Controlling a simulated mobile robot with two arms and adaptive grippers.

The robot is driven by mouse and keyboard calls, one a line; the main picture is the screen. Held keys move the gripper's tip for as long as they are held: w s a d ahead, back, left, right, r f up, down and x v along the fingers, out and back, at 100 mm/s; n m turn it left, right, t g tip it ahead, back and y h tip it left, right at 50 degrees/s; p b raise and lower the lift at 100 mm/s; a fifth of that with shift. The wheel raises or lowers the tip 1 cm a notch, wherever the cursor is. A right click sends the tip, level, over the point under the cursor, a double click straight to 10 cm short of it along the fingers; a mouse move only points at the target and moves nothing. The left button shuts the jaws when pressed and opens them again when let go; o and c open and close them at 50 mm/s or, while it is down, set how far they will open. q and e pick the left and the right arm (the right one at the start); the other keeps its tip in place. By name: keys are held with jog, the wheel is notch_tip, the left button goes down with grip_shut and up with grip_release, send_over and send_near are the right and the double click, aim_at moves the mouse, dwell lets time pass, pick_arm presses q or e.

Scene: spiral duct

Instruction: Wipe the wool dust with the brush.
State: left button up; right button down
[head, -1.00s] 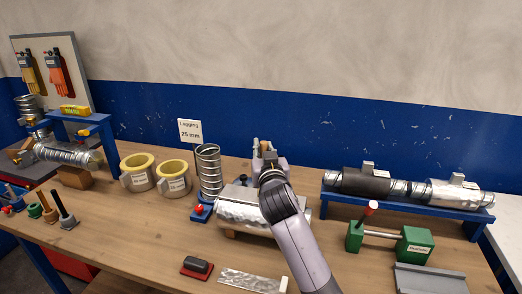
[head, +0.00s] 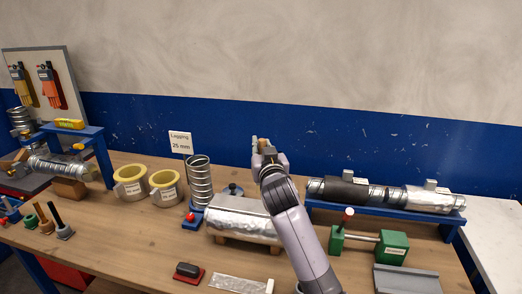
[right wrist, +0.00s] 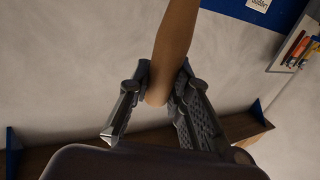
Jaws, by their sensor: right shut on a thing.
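My right gripper (head: 264,150) is raised above the back of the bench, behind the foil-wrapped piece. In the right wrist view my right gripper (right wrist: 163,90) is shut on a tan, wood-like handle (right wrist: 174,45), which I take to be the brush's. The handle runs up out of that view, and no bristles can be made out. In the head view only a small tan bit of it (head: 262,142) shows at the fingers. I cannot make out any wool dust. My left gripper is not in view.
A foil-wrapped piece (head: 240,226) lies mid-bench beside a bare spiral duct (head: 199,180) and two yellow rolls (head: 130,182). A blue rack (head: 385,213) holds ducting at right. A green tool (head: 392,246) and red-black block (head: 188,272) are in front. Bare wood (head: 120,240) lies front left.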

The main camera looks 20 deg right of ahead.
jog(key=shift+d+r+p, duration=0.2)
jog(key=shift+r+p, duration=0.4)
jog(key=shift+r, duration=0.7)
jog(key=shift+a+r, duration=0.1)
jog(key=shift+a, duration=0.1)
jog(key=shift+d, duration=0.1)
